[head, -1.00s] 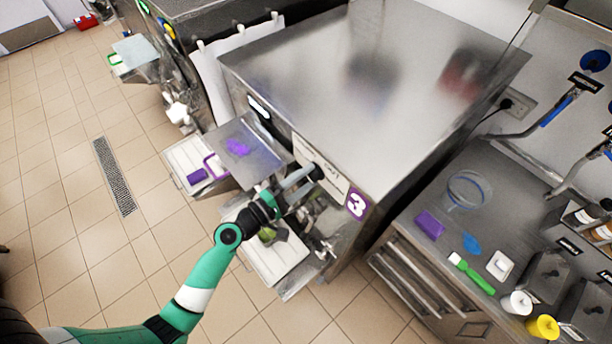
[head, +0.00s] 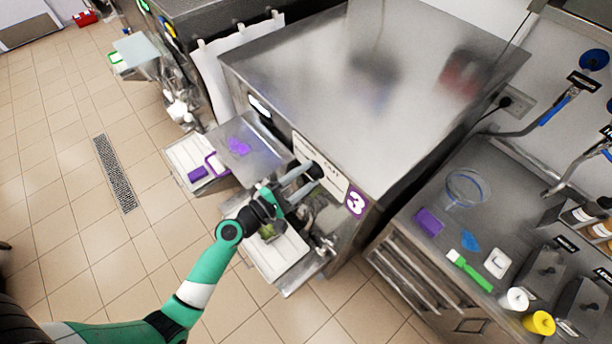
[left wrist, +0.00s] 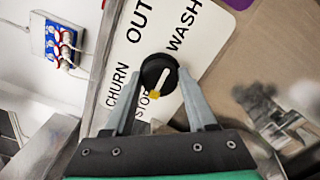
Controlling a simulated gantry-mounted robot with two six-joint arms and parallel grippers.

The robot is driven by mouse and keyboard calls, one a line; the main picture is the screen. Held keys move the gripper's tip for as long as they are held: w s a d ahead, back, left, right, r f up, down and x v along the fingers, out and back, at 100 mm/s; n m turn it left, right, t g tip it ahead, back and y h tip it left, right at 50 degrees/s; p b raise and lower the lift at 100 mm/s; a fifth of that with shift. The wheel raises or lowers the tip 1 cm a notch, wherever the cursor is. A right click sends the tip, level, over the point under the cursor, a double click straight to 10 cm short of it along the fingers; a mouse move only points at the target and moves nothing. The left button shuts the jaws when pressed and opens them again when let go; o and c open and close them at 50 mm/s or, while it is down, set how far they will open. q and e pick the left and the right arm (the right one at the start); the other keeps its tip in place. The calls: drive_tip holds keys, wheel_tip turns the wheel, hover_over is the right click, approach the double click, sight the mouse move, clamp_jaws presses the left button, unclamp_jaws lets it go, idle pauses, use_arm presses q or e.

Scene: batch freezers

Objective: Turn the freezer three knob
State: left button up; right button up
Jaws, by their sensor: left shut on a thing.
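Freezer three (head: 380,80) is the large steel box with a purple "3" label (head: 356,202) on its front. In the left wrist view, its black round knob (left wrist: 158,74) sits on a white plate (left wrist: 130,50) lettered CHURN, OUT, WASH and STOP. The knob's white pointer line ends near a yellow dot close to STOP. My left gripper (left wrist: 160,95) is shut on the knob, one grey finger on each side. In the head view the left gripper (head: 300,180) reaches the front panel and the knob (head: 316,171) shows at its tips. My right gripper is not in view.
A steel counter (head: 410,250) at the right holds a purple block (head: 429,221), a green brush (head: 470,270) and several containers. White trays (head: 275,262) stick out below the freezer front. Tiled floor with a drain (head: 114,173) lies open at the left.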

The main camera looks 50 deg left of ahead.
use_arm(q)
drive_tip(key=o, duration=1.1)
drive_tip(key=shift+f, duration=0.2)
drive_tip(key=shift+c, duration=0.2)
drive_tip(key=o, duration=0.3)
drive_tip(key=shift+w+r, duration=0.1)
drive_tip(key=shift+r, duration=0.05)
drive_tip(key=s+b, duration=0.1)
drive_tip(key=s, duration=0.5)
drive_tip(key=s+b, duration=0.1)
drive_tip(key=s, duration=0.4)
drive_tip(key=shift+s+a, duration=0.2)
drive_tip(key=shift+s, duration=0.15)
